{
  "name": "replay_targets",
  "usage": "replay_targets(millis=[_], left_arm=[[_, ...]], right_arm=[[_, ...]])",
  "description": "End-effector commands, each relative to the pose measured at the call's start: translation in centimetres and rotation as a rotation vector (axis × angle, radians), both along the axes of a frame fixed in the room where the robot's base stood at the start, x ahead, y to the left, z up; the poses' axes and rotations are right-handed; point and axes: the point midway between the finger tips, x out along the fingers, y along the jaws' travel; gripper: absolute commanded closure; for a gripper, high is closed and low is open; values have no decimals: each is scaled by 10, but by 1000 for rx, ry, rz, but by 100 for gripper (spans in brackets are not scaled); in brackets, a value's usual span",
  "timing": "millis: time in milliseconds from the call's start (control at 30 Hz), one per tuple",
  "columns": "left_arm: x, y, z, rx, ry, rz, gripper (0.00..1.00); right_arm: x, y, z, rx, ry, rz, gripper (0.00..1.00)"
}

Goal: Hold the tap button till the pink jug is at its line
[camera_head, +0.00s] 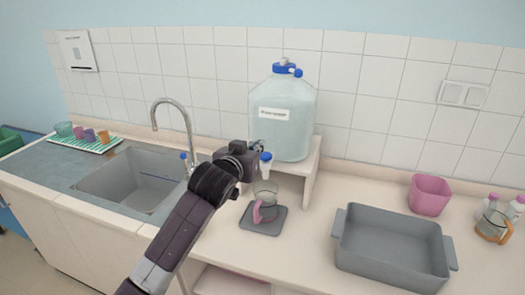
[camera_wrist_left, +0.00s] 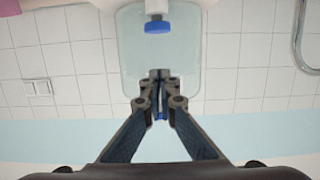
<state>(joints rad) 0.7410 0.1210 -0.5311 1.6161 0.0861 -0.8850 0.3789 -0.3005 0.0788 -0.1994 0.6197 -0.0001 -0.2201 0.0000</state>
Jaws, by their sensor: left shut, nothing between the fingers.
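The jug with the pink handle (camera_head: 266,194) stands upright on a dark grey mat (camera_head: 263,218), below the tap of the large water bottle (camera_head: 283,120). Its line and water level are too small to make out. The tap's blue button (camera_head: 266,156) is just beside my gripper; in the upside-down left wrist view the blue button (camera_wrist_left: 158,26) shows clear of my fingertips. My left gripper (camera_head: 257,146) is shut and empty. In the left wrist view its fingers (camera_wrist_left: 160,76) meet in front of the bottle, above the button's height. The right gripper is out of view.
The bottle stands on a cream stand (camera_head: 313,172). A grey tub (camera_head: 390,272), a pink container (camera_head: 430,195) and a jug with an orange handle (camera_head: 493,229) are to the right. A sink (camera_head: 135,180) with a curved faucet (camera_head: 188,130) is to the left.

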Motion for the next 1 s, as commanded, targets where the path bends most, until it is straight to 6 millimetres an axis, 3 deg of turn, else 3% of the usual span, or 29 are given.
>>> replay_targets(millis=[333,433,600,1000], left_arm=[[41,-14,-8,1,1,0,100],[39,-13,-28,2,6,0,100],[40,-14,-44,2,3,0,100],[40,-14,-50,1,0,0,100]], right_arm=[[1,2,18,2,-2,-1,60],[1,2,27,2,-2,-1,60],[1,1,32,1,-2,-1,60],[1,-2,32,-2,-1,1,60]])
